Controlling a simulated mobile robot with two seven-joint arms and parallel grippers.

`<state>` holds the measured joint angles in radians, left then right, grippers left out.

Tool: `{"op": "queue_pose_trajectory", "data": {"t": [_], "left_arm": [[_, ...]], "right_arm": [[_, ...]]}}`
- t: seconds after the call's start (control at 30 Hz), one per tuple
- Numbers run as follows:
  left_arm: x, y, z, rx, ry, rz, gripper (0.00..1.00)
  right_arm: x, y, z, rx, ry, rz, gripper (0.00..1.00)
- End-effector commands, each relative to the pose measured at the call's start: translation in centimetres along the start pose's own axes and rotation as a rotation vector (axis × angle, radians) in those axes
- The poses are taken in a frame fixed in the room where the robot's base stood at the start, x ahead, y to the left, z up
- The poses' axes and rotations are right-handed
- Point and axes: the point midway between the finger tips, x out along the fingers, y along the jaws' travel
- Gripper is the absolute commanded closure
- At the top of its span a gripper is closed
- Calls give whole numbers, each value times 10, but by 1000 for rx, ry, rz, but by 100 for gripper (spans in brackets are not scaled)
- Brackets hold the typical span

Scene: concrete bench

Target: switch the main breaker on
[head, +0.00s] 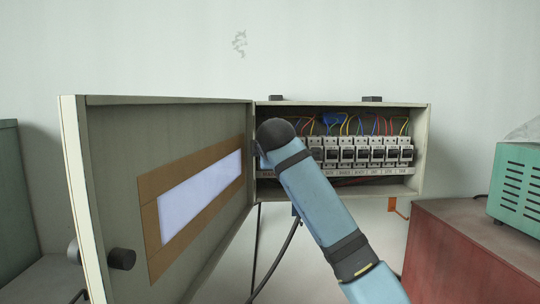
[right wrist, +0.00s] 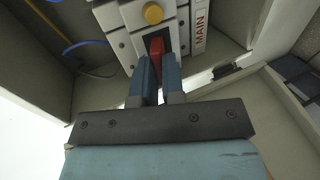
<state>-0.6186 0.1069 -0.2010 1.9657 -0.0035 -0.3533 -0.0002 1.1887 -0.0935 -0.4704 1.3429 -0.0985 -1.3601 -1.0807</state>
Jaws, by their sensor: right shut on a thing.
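The main breaker (right wrist: 127,20) is at the top of the right wrist view, a pale grey block beside a white label (right wrist: 200,28) reading MAIN in red. It has a yellow round button (right wrist: 153,13) and a red lever (right wrist: 157,47) in a dark slot. My right gripper (right wrist: 160,68) is shut on the red lever, with one blue finger on each side. In the head view my right arm covers the main breaker and the gripper at the left end of the breaker box (head: 427,150). My left gripper is in neither view.
The box door (head: 110,160) stands open to the left. A row of smaller breakers (head: 361,150) with coloured wires fills the box right of my arm. A red cabinet (head: 470,250) and a green vented unit (head: 518,182) stand at the right.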

Motion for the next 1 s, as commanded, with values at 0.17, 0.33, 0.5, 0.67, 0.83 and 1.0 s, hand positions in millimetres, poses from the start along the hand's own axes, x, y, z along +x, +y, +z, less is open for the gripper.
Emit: {"op": "queue_pose_trajectory", "data": {"t": [0.17, 0.33, 0.5, 0.67, 0.83, 1.0], "left_arm": [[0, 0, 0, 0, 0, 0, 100], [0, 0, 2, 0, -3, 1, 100], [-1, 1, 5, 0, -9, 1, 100], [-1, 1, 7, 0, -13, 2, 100], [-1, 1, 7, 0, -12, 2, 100], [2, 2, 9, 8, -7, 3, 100]], "right_arm": [[0, 1, 0, 0, -1, -12, 100], [0, 1, 0, 0, -1, -12, 100], [0, 1, 0, 0, -1, -11, 79], [0, 1, 0, 0, -1, -11, 65], [0, 0, 0, 0, 0, -11, 65], [-12, 0, 0, 1, 0, -9, 65]]}}
